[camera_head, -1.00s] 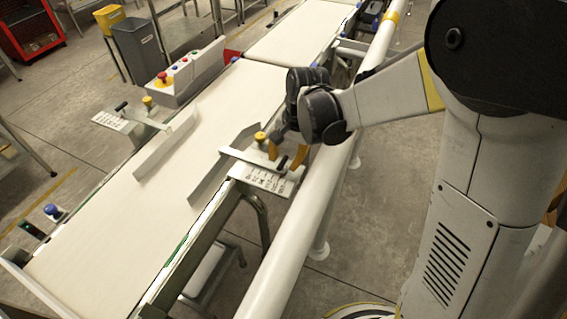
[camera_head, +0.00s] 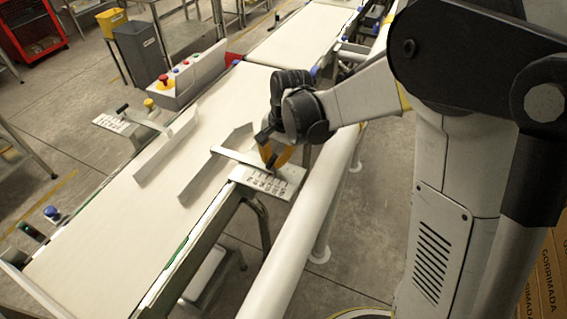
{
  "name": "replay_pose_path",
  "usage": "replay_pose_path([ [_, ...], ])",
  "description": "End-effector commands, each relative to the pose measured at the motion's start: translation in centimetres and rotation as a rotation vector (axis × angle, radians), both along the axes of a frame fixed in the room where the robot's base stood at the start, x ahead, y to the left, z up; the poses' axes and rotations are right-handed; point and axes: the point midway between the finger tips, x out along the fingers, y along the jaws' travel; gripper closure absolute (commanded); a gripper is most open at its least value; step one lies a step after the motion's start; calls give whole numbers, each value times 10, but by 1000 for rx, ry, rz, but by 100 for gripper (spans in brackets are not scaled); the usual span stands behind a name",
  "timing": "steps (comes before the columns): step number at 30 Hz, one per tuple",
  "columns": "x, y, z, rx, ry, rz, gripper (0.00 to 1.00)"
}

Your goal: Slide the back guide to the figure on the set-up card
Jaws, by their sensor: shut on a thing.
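Two pale guide rails stand over the white belt (camera_head: 104,218). The far-side guide (camera_head: 160,152) has a yellow knob (camera_head: 149,104), a dark handle (camera_head: 122,108) and a scale plate with figures (camera_head: 111,123). The near-side guide (camera_head: 205,175) has an arm (camera_head: 240,158) reaching over the belt edge to its own scale plate (camera_head: 287,190). My gripper (camera_head: 272,166) is shut on the dark handle of the near-side guide, just above that plate. The gripper hides the near knob. The figures are too small to read. I cannot make out a set-up card, nor tell which guide is called back.
A control box (camera_head: 188,75) with a red button stands beyond the belt. A white rail (camera_head: 296,226) runs along the near side, below my arm. Grey (camera_head: 139,50) and yellow (camera_head: 110,20) bins stand at the back left. The belt is clear of goods.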

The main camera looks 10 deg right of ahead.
Motion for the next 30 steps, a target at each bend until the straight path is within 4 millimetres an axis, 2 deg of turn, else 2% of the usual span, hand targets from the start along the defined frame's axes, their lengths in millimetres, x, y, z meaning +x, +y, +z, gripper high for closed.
replay_pose_path([
  [1,6,9,0,1,-1,3,100],
  [4,13,20,0,0,-2,1,100],
  [12,14,20,0,0,-1,-1,100],
  [13,14,20,0,0,-1,-1,85],
  [15,14,20,0,0,-1,-1,65],
  [25,13,20,2,-1,-1,0,65],
  [30,11,16,24,0,-1,-1,65],
])
